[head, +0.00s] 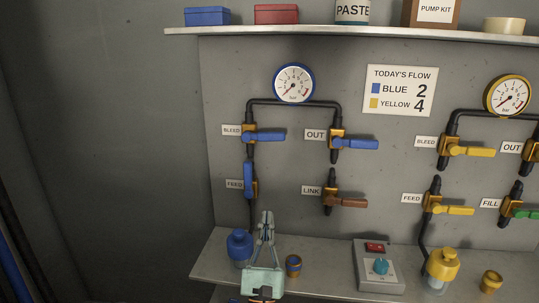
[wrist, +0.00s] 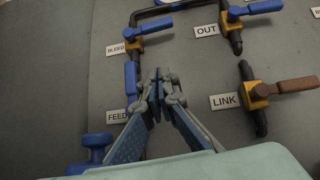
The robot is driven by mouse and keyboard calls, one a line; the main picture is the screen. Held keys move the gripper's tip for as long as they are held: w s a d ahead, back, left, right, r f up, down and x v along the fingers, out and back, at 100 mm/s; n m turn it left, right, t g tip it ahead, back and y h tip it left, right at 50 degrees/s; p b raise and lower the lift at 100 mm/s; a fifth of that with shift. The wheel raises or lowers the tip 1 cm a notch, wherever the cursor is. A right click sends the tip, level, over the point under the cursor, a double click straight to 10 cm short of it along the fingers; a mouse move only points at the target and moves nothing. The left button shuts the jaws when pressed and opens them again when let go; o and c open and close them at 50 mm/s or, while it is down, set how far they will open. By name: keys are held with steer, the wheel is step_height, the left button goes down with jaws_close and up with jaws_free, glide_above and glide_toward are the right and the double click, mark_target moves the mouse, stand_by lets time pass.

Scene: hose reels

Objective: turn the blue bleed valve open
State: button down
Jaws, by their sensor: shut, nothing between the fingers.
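The blue bleed valve (head: 262,137) is at the upper left of the panel, below the blue-rimmed gauge (head: 293,84). Its blue handle lies level, pointing right, across the upright pipe. The wrist view shows the same bleed valve (wrist: 148,28) at the top. My gripper (head: 266,214) is shut and empty, below and apart from the bleed valve, in front of the lower shelf. In the wrist view my gripper (wrist: 159,76) appears just right of the blue feed valve (wrist: 131,82), whose handle is upright, along the pipe.
The blue out valve (head: 354,142) and the brown link valve (head: 345,202) are to the right, handles level. Yellow valves (head: 470,151) are farther right. A blue bottle (head: 239,246) and a control box (head: 379,268) stand on the lower shelf. The wall at left is bare.

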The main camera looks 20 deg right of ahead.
glide_toward(263, 137)
steer(key=w+d+f, duration=0.1)
steer(key=w+d, duration=0.3)
steer(key=d, duration=0.1)
steer(key=shift+w+a+r+b, duration=0.1)
steer(key=shift+r+b, duration=0.1)
steer(key=shift+r, duration=0.75)
steer(key=shift+a+r+b, duration=0.15)
steer(key=shift+r, duration=0.75)
